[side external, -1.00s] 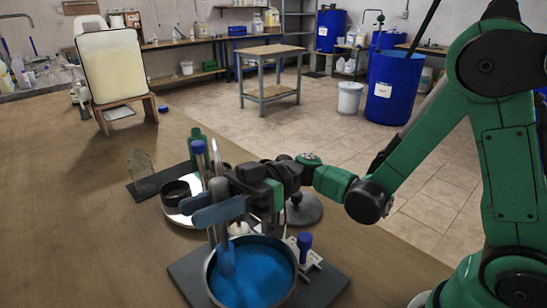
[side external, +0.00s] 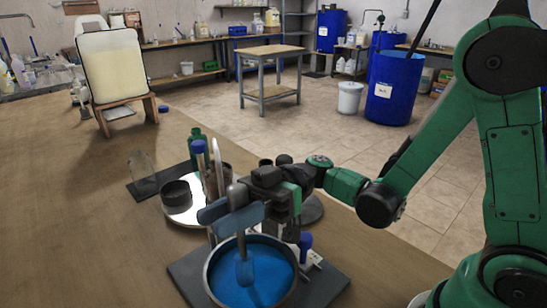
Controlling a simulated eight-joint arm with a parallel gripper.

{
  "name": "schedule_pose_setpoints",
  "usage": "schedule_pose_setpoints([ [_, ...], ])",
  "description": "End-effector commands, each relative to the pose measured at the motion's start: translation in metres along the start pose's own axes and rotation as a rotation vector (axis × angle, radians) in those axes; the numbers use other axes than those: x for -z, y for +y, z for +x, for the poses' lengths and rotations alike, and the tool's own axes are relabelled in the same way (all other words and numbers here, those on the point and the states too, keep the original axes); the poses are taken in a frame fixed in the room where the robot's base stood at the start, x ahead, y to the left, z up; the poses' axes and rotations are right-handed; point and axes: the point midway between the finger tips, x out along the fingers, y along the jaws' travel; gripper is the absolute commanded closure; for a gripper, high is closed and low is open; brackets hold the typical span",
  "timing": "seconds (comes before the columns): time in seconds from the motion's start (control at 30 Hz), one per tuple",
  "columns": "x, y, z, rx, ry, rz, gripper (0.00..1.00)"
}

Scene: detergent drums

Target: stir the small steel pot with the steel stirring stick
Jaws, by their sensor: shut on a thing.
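The small steel pot (side external: 208,280) stands on a dark mat at the bottom centre and holds bright blue liquid (side external: 274,266). My gripper (side external: 236,211) is above the pot's far rim, shut on the steel stirring stick (side external: 244,256). The stick is close to upright, and its lower end is inside the pot, down at the blue liquid. How deep it reaches is hard to tell. The gripper's pads cover the middle of the stick.
A dark round dish (side external: 176,196) on a bright disc, a blue-capped tube (side external: 199,160), a green bottle (side external: 195,138) and a clear glass bottle (side external: 140,166) stand behind the pot. A blue-capped item (side external: 305,246) stands close right. The wooden tabletop (side external: 80,230) is clear at left.

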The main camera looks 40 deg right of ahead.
Motion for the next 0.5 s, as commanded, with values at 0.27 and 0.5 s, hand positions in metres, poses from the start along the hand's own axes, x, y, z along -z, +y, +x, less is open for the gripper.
schedule_pose_setpoints([
  [0.27, 0.002, 0.015, 0.006, -0.006, 0.002, -0.004, 1.0],
  [0.5, 0.005, 0.015, 0.005, -0.008, 0.002, -0.005, 1.0],
])
